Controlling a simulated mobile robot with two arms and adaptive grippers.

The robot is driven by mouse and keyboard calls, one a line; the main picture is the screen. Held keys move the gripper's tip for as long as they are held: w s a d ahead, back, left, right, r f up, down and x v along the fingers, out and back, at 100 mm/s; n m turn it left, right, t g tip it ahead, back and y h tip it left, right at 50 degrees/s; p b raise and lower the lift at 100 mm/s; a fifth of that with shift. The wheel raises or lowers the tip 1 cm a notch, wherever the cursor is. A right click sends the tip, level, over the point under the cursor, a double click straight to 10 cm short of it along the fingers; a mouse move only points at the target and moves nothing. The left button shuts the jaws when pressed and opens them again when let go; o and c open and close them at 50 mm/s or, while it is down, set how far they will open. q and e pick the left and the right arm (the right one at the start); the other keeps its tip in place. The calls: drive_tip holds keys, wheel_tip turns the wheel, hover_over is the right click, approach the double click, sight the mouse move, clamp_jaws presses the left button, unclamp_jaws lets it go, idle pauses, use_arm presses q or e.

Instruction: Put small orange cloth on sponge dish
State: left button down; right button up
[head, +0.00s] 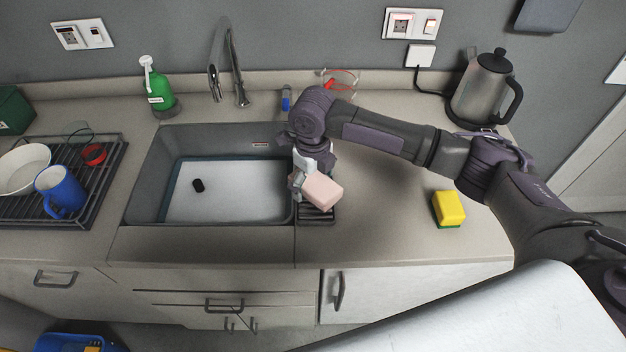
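A pale pink-orange block-like piece (323,190), perhaps the small orange cloth, is at the tip of my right gripper (302,184). The gripper points down at the right edge of the sink and appears shut on the piece's left end; the piece partly hides the fingers. The dark ribbed sponge dish (318,217) lies on the counter just right of the sink, under the tilted piece. I cannot tell whether the piece touches the dish. My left gripper is not in view.
A yellow sponge with a green base (449,208) lies on the clear counter to the right. A kettle (484,90) stands at the back right. The sink (150,180), faucet (236,75), green bottle (158,88) and dish rack (100,205) with a blue mug (60,190) are left.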

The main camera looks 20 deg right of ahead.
sight(313, 181)
wheel_tip(313, 181, up, 12)
drive_tip(key=b, duration=0.2)
drive_tip(key=shift+r, duration=0.2)
idle(0.3)
drive_tip(key=shift+s+f, duration=0.1)
drive_tip(key=shift+f, duration=0.05)
